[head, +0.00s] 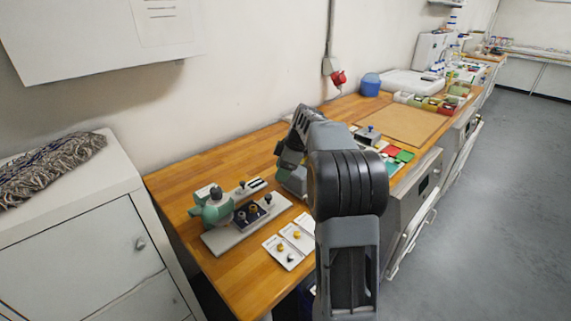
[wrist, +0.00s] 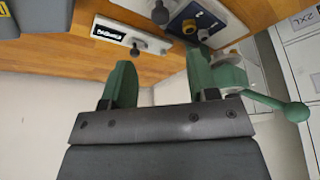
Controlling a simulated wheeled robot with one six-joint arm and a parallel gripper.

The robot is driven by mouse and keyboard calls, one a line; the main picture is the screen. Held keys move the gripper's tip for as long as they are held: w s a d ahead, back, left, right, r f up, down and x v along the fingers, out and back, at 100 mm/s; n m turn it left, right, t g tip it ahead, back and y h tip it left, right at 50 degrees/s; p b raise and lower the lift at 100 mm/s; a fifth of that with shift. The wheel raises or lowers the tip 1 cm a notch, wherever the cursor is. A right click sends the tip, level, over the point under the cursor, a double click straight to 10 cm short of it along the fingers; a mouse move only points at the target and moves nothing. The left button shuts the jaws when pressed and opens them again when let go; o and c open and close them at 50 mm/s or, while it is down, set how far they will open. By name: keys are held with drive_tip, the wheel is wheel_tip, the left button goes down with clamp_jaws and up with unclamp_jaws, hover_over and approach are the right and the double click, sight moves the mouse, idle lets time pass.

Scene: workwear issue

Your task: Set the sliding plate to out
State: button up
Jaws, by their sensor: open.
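The sliding plate appears to be the pale strip with a black lettered window and a dark knob on the bench fixture. It shows in the head view (head: 252,187) and at the top of the wrist view (wrist: 108,29). Its in or out setting cannot be read. Beside it is a dark blue block (head: 250,214) with knobs, on a grey base (head: 222,240). A green press-like body (head: 211,209) stands at the left end. My gripper (wrist: 160,64) is open and empty, its green fingers apart from the plate. In the head view my arm hides most of it.
White cards (head: 283,252) with small knobs lie in front of the fixture. In the wrist view a green lever with a ball end (wrist: 296,112) juts out at right. A white cabinet (head: 85,235) stands left; bare wooden bench (head: 176,180) lies behind the fixture.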

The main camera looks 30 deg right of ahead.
drive_tip(key=shift+v, duration=1.35)
